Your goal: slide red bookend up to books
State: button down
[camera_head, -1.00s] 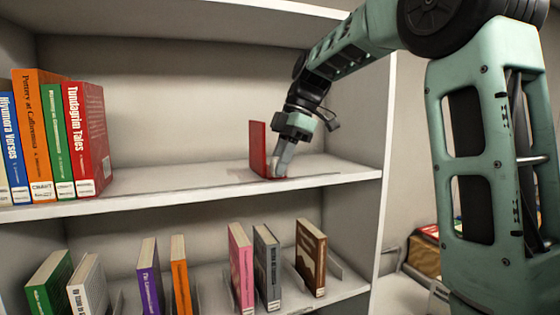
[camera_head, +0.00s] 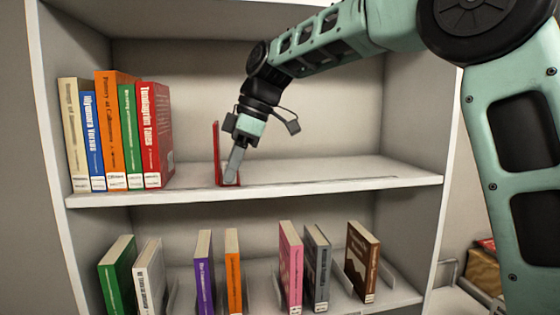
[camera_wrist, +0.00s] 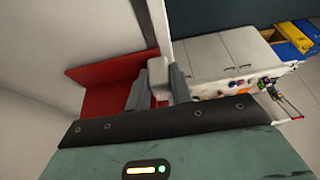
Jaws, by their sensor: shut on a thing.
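The red bookend (camera_head: 217,150) stands upright on the upper shelf (camera_head: 300,178), to the right of the books. In the wrist view the red bookend (camera_wrist: 100,85) lies beyond my fingers. My gripper (camera_head: 232,168) is shut on the bookend at its low front part; in the wrist view my gripper (camera_wrist: 158,85) has a pale block-like piece between its fingers. The row of books ends on the right with the red book (camera_head: 157,135). A clear gap of shelf separates that book from the bookend.
A lower shelf holds several spaced books, among them a pink book (camera_head: 291,265) and a brown book (camera_head: 361,262). The right side wall (camera_head: 418,110) bounds the upper shelf. The upper shelf right of my gripper is bare.

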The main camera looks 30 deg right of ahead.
jog(key=w+a, duration=0.1)
jog(key=a, duration=0.2)
jog(key=w+a+p, duration=0.1)
jog(key=a, duration=0.2)
jog(key=w+a+p, duration=0.1)
jog(key=a, duration=0.3)
jog(key=c, duration=1.2)
grip_release()
jog(key=shift+s, duration=0.1)
jog(key=shift+c, duration=0.2)
jog(key=shift+d, duration=0.1)
jog(key=b+v, duration=0.1)
jog(key=v, duration=0.3)
jog(key=shift+r, duration=0.1)
jog(key=s+d+b, duration=0.1)
jog(key=d+b, duration=0.1)
jog(key=d, duration=0.2)
jog(key=s+d+b, duration=0.1)
jog(key=d+b, duration=0.1)
jog(key=d, duration=0.2)
jog(key=s+d+b, duration=0.1)
jog(key=d+b, duration=0.1)
jog(key=d, duration=0.2)
jog(key=shift+s+r, duration=0.2)
jog(key=shift+r, duration=0.2)
